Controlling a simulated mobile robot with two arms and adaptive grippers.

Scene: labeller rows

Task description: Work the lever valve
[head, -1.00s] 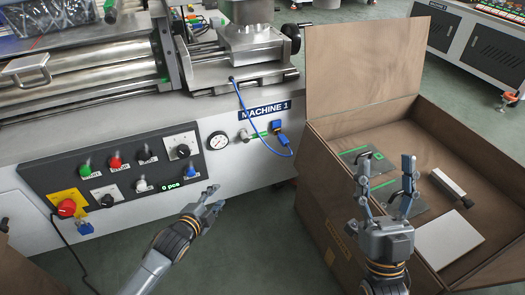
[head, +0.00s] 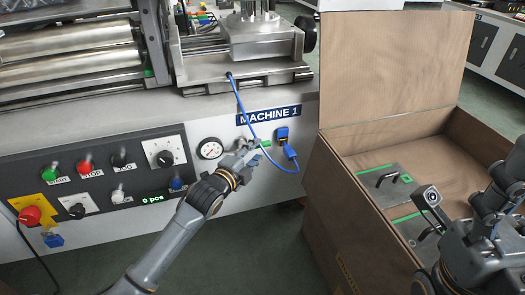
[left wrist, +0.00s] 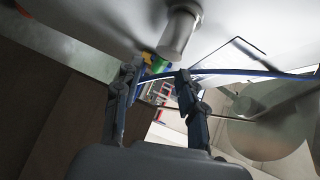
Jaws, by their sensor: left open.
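The lever valve sits on the front of the machine, beside the round pressure gauge (head: 209,150). Its green lever (head: 265,144) shows just past my left gripper (head: 248,147), which hides most of the valve body. In the left wrist view, my left gripper (left wrist: 157,85) is open, with its two fingers spread. Just beyond and between the fingertips is a small green part (left wrist: 157,66), with yellow and blue beside it, near a metal cylinder (left wrist: 180,36). I cannot tell whether a finger touches the lever. My right gripper is at the right edge, partly cut off.
A blue cable (head: 252,120) hangs to a blue connector (head: 291,153) right of the valve. A control panel (head: 105,205) with knobs and buttons lies left of it. An open brown box (head: 350,215) with grey plates (head: 385,180) stands to the right.

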